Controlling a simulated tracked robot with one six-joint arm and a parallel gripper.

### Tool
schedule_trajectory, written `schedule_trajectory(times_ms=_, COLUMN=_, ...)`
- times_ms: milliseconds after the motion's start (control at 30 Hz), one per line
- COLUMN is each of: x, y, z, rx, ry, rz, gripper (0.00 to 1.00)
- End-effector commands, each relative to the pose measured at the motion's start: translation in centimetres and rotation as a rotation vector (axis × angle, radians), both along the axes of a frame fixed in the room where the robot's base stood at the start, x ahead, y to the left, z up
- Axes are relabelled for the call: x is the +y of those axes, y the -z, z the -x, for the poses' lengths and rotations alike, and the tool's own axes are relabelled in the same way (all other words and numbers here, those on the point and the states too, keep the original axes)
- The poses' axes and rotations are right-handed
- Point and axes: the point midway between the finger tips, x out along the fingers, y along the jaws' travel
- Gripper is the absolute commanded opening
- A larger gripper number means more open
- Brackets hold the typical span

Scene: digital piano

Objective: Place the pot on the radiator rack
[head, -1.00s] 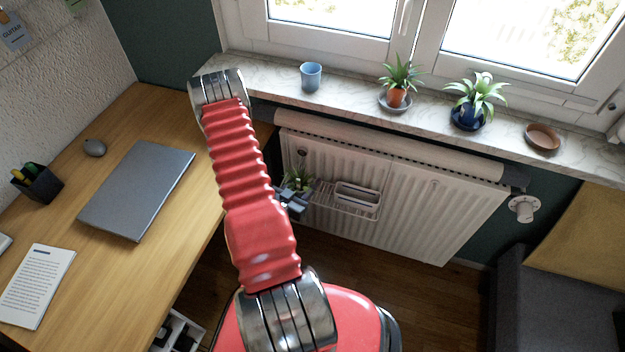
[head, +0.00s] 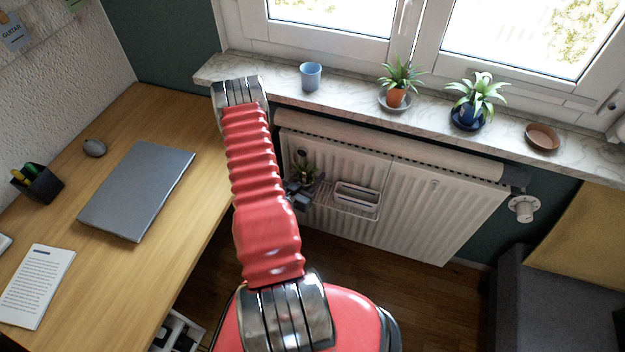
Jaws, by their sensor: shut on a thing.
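My gripper (head: 300,194) is small and dark in this view and is shut on the plant's pot. The pot itself is mostly hidden behind the gripper and arm. The wire radiator rack (head: 340,209) hangs on the front of the radiator, to the right of my gripper. The pot is at the rack's left end; I cannot tell whether it touches the rack.
A white box (head: 357,196) sits in the rack's right part. The radiator (head: 430,210) is under the marble sill (head: 345,100), which bears a blue cup (head: 311,76), two potted plants and a brown dish (head: 542,137). A desk (head: 185,200) with a laptop (head: 137,189) is at the left.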

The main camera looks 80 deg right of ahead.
Motion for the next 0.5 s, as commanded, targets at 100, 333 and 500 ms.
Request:
schedule_trajectory(times_ms=100, x=0.0, y=0.8, z=0.0, rx=0.001, ry=0.0, rz=0.0, gripper=0.13)
schedule_trajectory(times_ms=333, x=0.0, y=3.2, z=0.0, rx=0.001, ry=0.0, rz=0.001, gripper=0.13)
schedule_trajectory(times_ms=500, x=-0.4, y=3.8, z=0.1, rx=0.0, ry=0.001, rz=0.001, gripper=0.13)
